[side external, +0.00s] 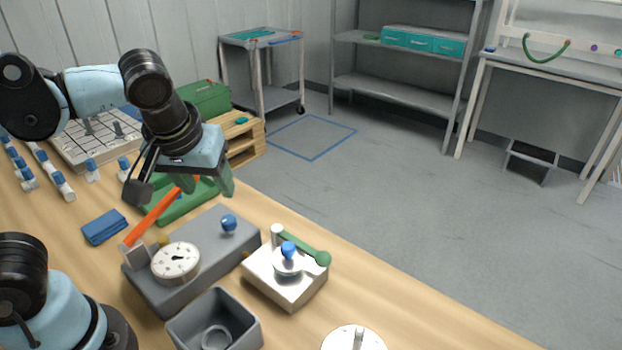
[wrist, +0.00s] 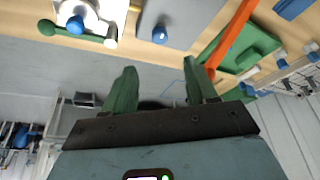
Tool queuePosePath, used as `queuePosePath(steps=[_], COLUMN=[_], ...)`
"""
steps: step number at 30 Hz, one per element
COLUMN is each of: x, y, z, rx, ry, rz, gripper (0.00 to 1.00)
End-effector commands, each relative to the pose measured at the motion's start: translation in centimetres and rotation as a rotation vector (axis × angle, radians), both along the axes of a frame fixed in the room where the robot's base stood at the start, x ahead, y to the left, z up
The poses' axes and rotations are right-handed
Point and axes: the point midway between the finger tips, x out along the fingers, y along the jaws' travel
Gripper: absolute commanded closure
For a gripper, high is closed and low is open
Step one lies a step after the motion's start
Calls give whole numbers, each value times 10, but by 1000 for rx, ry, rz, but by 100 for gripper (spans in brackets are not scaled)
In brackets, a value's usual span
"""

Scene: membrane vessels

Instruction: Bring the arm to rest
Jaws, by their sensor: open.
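My gripper (side external: 208,188) hangs above the wooden bench, past the far edge of a grey block (side external: 206,258). Its two green fingers stand apart with nothing between them, and they also show spread in the wrist view (wrist: 158,68). The arm is bent, with the wrist raised clear of the things on the bench. The grey block carries a white dial (side external: 176,262) and a blue knob (side external: 229,223). An orange bar (side external: 152,216) slants up behind my gripper; whether it touches anything there is hidden.
A white block (side external: 283,287) with a green-handled lever (side external: 305,249) stands right of the grey block. A grey bin (side external: 236,334) is in front. Open floor lies beyond the bench.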

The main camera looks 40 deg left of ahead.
Motion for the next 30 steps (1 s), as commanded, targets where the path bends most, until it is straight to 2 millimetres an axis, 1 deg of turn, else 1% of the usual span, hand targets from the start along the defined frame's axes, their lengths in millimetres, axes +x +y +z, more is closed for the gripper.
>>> queuePosePath(steps=[5, 14, 17, 24, 30], x=[-1, 0, 2, 17, 25], y=[-1, 0, 2, 12, 19], z=[3, 1, -6, -29, -37], rx=[0, -2, -13, -7, 44], ry=[0, -3, -13, -117, -201], rz=[0, -15, -83, -378, -530], gripper=[43, 43, 43, 43, 43])
